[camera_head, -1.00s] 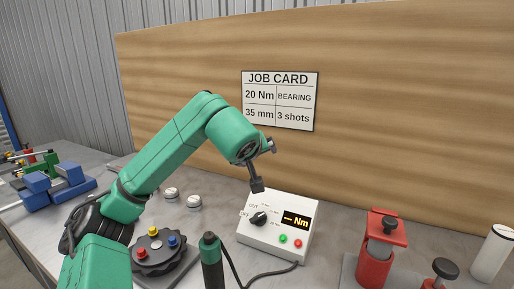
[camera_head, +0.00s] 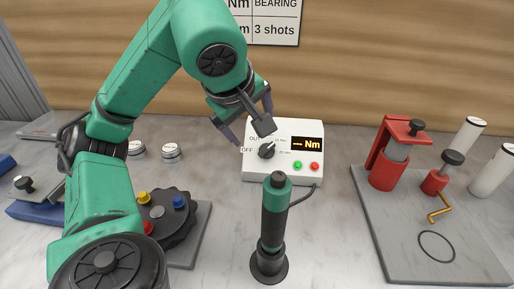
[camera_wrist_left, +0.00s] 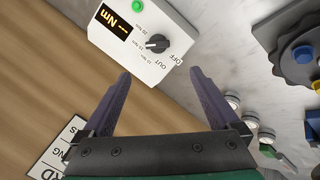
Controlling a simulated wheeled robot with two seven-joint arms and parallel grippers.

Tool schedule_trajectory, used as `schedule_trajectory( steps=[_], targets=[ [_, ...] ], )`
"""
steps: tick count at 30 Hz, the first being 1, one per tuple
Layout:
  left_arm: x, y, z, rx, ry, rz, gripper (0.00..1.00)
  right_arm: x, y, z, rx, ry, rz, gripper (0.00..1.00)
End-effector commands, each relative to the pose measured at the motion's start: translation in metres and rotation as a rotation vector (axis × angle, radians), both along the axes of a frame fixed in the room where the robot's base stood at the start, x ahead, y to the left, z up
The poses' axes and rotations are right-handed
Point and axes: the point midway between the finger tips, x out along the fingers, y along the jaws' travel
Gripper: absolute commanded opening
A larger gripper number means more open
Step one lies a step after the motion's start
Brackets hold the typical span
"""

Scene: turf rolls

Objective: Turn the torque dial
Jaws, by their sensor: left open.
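The torque dial (camera_head: 267,151) is a black knob on the left of a white control box (camera_head: 283,178). The box's display (camera_head: 307,144) reads dashes and "Nm". The dial also shows in the left wrist view (camera_wrist_left: 157,43), ahead of the fingertips, with OUT and OFF marked around it. My left gripper (camera_head: 252,122) is open and empty, above and just left of the box in the head view. Its two fingers (camera_wrist_left: 159,78) stand apart in the wrist view, with the dial beyond the gap between them and not touched. My right gripper is not in view.
A green-gripped driver (camera_head: 274,222) stands upright in front of the box, with a cable. A rotary plate with coloured knobs (camera_head: 170,218) is at left. A red fixture (camera_head: 389,160) stands on a grey plate (camera_head: 400,262) at right. White canisters stand behind it.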

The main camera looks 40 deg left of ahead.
Motion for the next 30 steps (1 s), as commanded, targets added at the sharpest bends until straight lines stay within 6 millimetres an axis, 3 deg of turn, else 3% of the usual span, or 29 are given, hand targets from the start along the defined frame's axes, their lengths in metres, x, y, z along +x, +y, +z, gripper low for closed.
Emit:
schedule_trajectory(
  steps=[7, 18, 24, 30],
  targets=[
    [0.013, 0.006, -0.035, -0.007, 0.008, 0.005, 0.95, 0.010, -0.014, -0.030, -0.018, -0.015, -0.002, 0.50],
    [0.063, 0.029, -0.103, -0.004, 0.007, 0.006, 0.95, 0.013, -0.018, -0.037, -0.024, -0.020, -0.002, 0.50],
    [0.075, 0.034, -0.118, -0.003, 0.004, 0.004, 0.95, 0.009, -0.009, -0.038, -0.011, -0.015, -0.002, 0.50],
    [0.075, 0.034, -0.119, -0.003, 0.003, 0.004, 0.95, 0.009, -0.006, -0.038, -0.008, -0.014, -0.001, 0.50]
  ],
)
